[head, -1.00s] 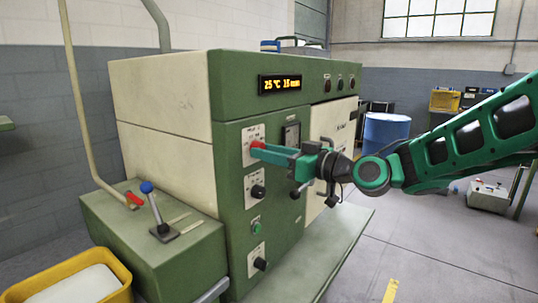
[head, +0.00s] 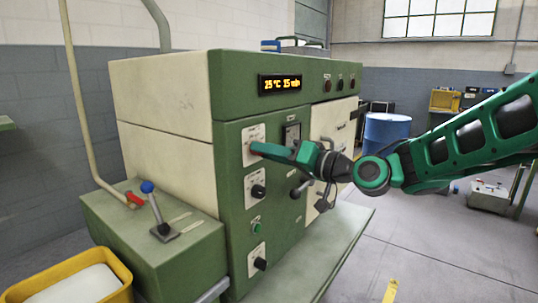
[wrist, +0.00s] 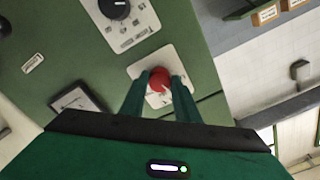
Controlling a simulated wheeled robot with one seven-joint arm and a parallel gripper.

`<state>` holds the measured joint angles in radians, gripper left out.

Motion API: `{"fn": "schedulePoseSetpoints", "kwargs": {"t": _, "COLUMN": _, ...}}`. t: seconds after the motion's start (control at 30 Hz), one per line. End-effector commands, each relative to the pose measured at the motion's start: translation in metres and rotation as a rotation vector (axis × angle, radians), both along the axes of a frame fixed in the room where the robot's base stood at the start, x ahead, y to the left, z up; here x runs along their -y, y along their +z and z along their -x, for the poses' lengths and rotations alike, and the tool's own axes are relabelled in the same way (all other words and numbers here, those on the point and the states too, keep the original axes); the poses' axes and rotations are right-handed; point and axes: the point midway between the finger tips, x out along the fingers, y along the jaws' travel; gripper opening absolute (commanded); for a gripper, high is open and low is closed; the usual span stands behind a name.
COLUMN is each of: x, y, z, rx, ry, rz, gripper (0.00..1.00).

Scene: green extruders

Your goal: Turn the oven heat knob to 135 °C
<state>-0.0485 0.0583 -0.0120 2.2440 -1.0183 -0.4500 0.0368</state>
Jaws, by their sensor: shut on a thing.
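The red knob (wrist: 158,80) sits on a white dial plate (wrist: 176,60) on the oven's green front. In the head view only a little red shows on the plate (head: 253,132), with my gripper (head: 258,149) in front of it. In the wrist view my gripper's two fingers (wrist: 159,92) are closed on the knob, one on each side. A pale mark shows on the knob; the scale is too small to read. The oven's orange display (head: 282,84) reads 25 °C and what looks like 15 min.
Below the red knob are a black knob (head: 258,191), a green button (head: 256,228) and another black knob (head: 260,264). A blue-topped lever (head: 148,188) stands on the side box.

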Motion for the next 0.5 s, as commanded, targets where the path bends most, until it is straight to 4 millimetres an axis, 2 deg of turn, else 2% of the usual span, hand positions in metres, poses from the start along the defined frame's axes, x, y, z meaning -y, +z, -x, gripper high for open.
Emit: {"fn": "schedulePoseSetpoints", "kwargs": {"t": 0.5, "x": 0.0016, "y": 0.0013, "z": -0.0022, "rx": -0.034, "ry": -0.006, "rz": -0.03, "gripper": 0.06}}
